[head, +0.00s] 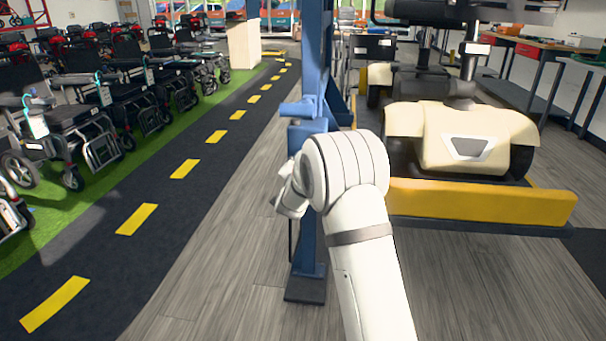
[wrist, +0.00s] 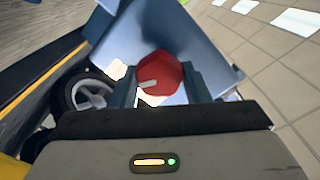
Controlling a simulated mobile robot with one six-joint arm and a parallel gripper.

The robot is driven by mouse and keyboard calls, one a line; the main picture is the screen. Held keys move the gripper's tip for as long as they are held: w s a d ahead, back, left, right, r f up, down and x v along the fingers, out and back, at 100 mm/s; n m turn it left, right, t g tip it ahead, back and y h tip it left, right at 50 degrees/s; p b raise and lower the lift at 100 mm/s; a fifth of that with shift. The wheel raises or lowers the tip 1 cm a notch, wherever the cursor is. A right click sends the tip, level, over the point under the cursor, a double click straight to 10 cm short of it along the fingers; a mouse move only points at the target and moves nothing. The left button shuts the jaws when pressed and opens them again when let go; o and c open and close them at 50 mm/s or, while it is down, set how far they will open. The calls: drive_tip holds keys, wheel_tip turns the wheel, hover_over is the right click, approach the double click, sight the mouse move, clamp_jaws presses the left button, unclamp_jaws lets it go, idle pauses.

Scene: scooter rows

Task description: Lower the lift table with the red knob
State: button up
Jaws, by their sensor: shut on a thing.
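The red knob (wrist: 160,80) shows in the wrist view, with a pale pointer mark on its left side. It sits between the two fingers of my gripper (wrist: 162,88), which is shut on it. A blue housing surrounds the knob in the wrist view. In the head view my arm and wrist hide the knob and the gripper's fingertips, beside the blue lift post (head: 309,200). The lift table's yellow platform (head: 480,203) is right of the post, raised a little above the floor. A cream scooter (head: 455,138) stands on it.
A workbench (head: 540,55) is at the back right. The wood floor (head: 225,240) left of the post is clear.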

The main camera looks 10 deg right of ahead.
drive_tip(key=shift+m+b, duration=0.55)
drive_tip(key=shift+m, duration=0.05)
drive_tip(key=o, duration=1)
drive_tip(key=p+v, duration=0.1)
drive_tip(key=v, duration=0.6)
drive_tip(key=shift+s+p, duration=0.35)
drive_tip(key=shift+a, duration=0.1)
